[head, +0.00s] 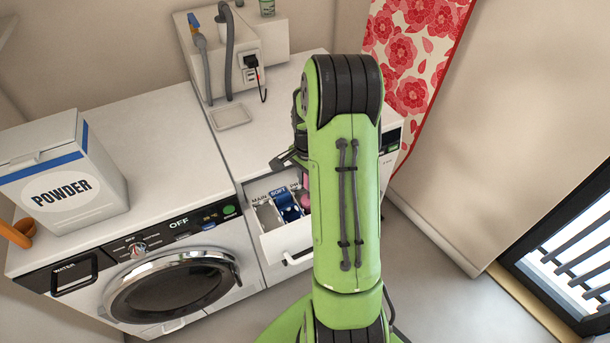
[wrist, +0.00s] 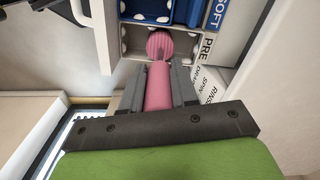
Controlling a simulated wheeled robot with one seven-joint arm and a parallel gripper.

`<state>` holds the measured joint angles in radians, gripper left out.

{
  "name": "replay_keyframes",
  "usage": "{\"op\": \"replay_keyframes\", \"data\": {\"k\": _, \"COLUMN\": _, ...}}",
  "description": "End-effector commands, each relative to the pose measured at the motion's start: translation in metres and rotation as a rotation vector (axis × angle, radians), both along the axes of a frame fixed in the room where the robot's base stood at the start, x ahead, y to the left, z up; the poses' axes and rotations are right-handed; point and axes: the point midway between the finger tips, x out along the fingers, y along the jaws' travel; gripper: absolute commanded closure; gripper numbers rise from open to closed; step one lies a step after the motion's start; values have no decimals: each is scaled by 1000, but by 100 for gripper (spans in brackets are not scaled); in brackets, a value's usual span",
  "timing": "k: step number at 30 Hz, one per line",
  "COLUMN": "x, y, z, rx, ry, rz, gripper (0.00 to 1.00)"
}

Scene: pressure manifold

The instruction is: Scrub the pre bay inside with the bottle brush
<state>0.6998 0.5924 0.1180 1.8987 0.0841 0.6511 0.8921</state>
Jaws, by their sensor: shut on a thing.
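My gripper (wrist: 158,72) is shut on the pink bottle brush (wrist: 158,88), with a finger on each side of its handle. In the wrist view the ribbed pink brush head points away from me and lies over or in the pre bay (wrist: 134,42), beside the PRE label. I cannot tell whether it touches the bay floor. White patches show in the bay around the head. In the head view the open drawer (head: 289,238) has bays labelled MAIN and SOFT. The arm hides most of the pre bay there; a bit of pink brush (head: 305,179) shows.
The blue soft bay (wrist: 185,12) adjoins the pre bay. A washing machine (head: 178,285) with a POWDER box (head: 65,185) on top stands left of the drawer. A unit with hoses (head: 235,55) is behind. A floral curtain (head: 415,60) hangs at the back right.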

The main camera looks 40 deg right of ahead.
Motion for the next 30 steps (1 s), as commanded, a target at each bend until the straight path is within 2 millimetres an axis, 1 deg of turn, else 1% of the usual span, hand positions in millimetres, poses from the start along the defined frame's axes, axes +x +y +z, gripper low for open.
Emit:
{"op": "replay_keyframes", "data": {"k": 15, "x": -35, "y": 10, "z": -1, "rx": 1, "ry": 1, "rz": 0, "gripper": 100}}
{"op": "replay_keyframes", "data": {"k": 19, "x": -40, "y": 12, "z": 0, "rx": 0, "ry": 0, "rz": 0, "gripper": 100}}
{"op": "replay_keyframes", "data": {"k": 23, "x": -37, "y": 11, "z": 0, "rx": 0, "ry": -1, "rz": 1, "gripper": 100}}
{"op": "replay_keyframes", "data": {"k": 30, "x": -20, "y": 6, "z": 1, "rx": 1, "ry": 0, "rz": 1, "gripper": 100}}
